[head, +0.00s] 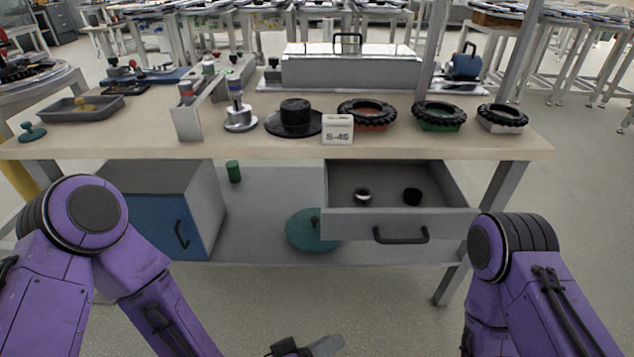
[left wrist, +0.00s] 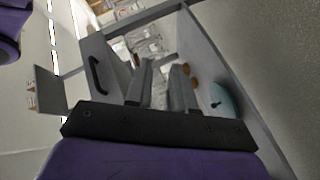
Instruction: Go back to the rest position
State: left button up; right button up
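My left gripper (head: 308,347) shows at the bottom edge of the head view, low in front of the workbench (head: 420,146). In the left wrist view its two fingers (left wrist: 162,78) stand apart with nothing between them, so it is open and empty. It touches nothing that I can see. My purple right arm bends down at the right of the head view, and its gripper is out of the picture.
An open drawer (head: 345,223) with two small round items juts toward me. A blue-doored cabinet (head: 160,224) and a teal disc (head: 303,232) are on the lower shelf. The near floor is clear.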

pick_arm(q)
jog(key=s+a+f+n+g+y, duration=0.2)
jog(key=s+a+f+n+y, duration=0.15)
jog(key=a+f+y, duration=0.85)
jog(key=s+a+f+n+g+y, duration=0.1)
jog(key=s+a+f+g+y, duration=0.2)
jog(key=a, duration=0.6)
jog(key=s+a+f+n, duration=0.1)
jog(key=s+a+f, duration=0.25)
jog(key=a, duration=0.65)
notch_tip(320, 180, up, 15)
jog(key=s+p, duration=0.2)
jog(key=p, duration=1.3)
jog(key=shift+a+y, duration=0.3)
jog(key=shift+a, duration=0.1)
